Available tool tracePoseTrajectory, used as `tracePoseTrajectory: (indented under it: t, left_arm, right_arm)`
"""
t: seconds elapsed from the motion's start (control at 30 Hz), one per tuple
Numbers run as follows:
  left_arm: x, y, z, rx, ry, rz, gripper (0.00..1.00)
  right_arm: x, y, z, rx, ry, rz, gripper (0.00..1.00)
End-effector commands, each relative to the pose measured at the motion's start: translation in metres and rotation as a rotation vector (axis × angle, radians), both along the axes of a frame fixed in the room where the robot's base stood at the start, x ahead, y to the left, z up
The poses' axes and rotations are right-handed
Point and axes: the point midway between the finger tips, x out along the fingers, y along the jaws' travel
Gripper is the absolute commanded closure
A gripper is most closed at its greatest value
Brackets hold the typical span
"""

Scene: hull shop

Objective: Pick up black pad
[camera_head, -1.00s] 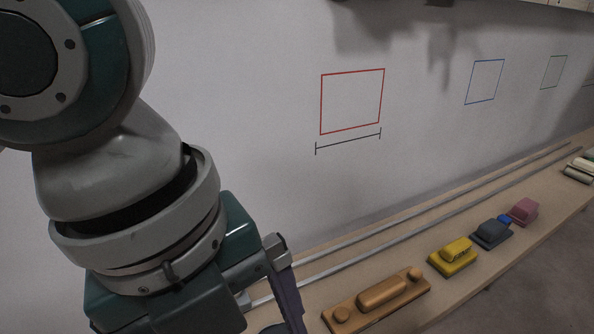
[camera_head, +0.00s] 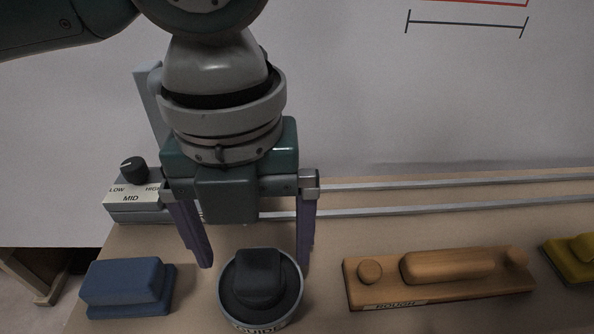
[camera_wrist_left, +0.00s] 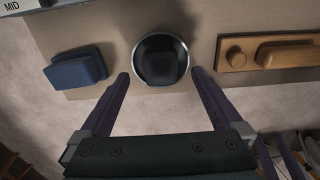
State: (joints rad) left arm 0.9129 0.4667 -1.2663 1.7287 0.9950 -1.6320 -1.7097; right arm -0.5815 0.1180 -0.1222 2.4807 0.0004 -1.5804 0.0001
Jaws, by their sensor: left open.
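The black pad (camera_head: 260,279) sits in a round grey dish (camera_head: 232,309) with lettering on its front, near the front of the bench. It has a raised block on top. In the left wrist view the black pad (camera_wrist_left: 160,66) shows in the dish (camera_wrist_left: 184,50), ahead of and between the fingertips. My left gripper (camera_head: 255,266) points down, open and empty, with one purple finger to each side of the dish in the head view. In the left wrist view my left gripper (camera_wrist_left: 159,76) shows its fingers spread wide. I cannot tell any contact. My right gripper is not in view.
A blue block (camera_head: 127,284) lies left of the dish, and a wooden float (camera_head: 440,275) lies to the right. A yellow block (camera_head: 573,260) is farther right. A box with a knob (camera_head: 134,170) and metal rails (camera_head: 420,209) are behind, near the wall.

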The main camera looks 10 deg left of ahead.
Motion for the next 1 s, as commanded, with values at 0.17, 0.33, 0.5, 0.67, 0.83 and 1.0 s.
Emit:
tracePoseTrajectory:
  t: [0.17, 0.33, 0.5, 0.67, 0.83, 1.0]
  left_arm:
    - [-0.002, 0.000, -0.035, 0.002, 0.002, 0.001, 0.00]
    - [-0.002, 0.000, -0.041, -0.001, 0.000, -0.001, 0.00]
    - [-0.002, 0.000, -0.040, 0.000, -0.001, -0.001, 0.06]
    - [-0.002, 0.000, -0.040, 0.000, -0.001, 0.000, 0.24]
    - [-0.002, 0.000, -0.040, 0.000, -0.001, 0.000, 0.43]
    - [-0.002, 0.000, -0.040, 0.000, -0.001, 0.000, 0.62]
  right_arm:
    - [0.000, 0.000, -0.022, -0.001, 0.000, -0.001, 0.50]
    - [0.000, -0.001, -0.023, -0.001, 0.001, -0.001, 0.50]
    - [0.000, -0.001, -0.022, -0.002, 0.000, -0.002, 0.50]
    - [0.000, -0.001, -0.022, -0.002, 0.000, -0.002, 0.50]
    - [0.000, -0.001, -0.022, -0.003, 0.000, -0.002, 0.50]
    - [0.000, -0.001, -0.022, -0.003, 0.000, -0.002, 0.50]
